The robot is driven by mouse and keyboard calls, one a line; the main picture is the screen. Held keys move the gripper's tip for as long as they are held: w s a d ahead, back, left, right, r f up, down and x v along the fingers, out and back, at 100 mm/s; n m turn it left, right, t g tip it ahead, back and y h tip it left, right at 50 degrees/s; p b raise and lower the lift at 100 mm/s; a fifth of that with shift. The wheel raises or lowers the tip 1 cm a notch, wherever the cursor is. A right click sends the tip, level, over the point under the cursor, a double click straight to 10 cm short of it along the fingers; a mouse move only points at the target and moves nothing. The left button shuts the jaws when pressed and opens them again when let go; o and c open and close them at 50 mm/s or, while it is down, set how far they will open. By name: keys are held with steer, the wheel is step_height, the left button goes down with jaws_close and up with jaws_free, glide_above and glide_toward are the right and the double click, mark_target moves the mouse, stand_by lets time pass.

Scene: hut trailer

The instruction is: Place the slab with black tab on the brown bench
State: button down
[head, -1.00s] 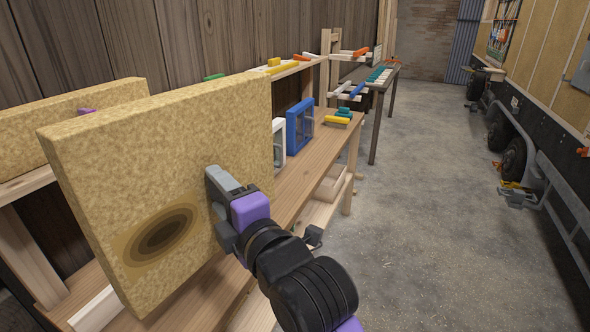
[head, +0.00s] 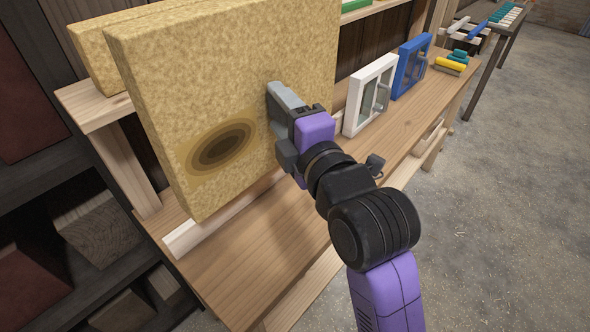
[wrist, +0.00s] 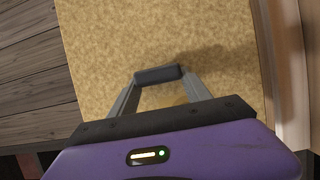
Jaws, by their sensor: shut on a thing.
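The slab (head: 150,90) is a large tan, speckled panel with a dark oval mark, standing upright in front of my gripper. My gripper (head: 279,122) is shut on its black tab (wrist: 158,74), which shows between the fingers in the wrist view. The tab is hidden in the head view. The brown bench (head: 265,265) is a long wooden top below and right of the slab. The slab's lower edge is over the bench's near left part, by a pale wooden strip (head: 185,238). I cannot tell whether it touches.
A second tan slab (head: 92,62) stands behind, on the upper shelf (head: 95,105). White (head: 372,95) and blue (head: 411,68) framed windows stand farther along the bench, with yellow and teal pieces (head: 452,62) beyond. The bench's near front is bare. Open floor (head: 490,200) lies right.

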step_height(320, 180, down, 17)
steer(key=shift+r, duration=0.2)
steer(key=shift+f, duration=0.1)
stand_by(0.4)
steer(key=shift+c, duration=2.4)
jaws_free()
steer(key=shift+f, duration=0.1)
steer(key=b+v, duration=0.3)
steer(key=v, duration=0.9)
steer(key=shift+d, duration=0.1)
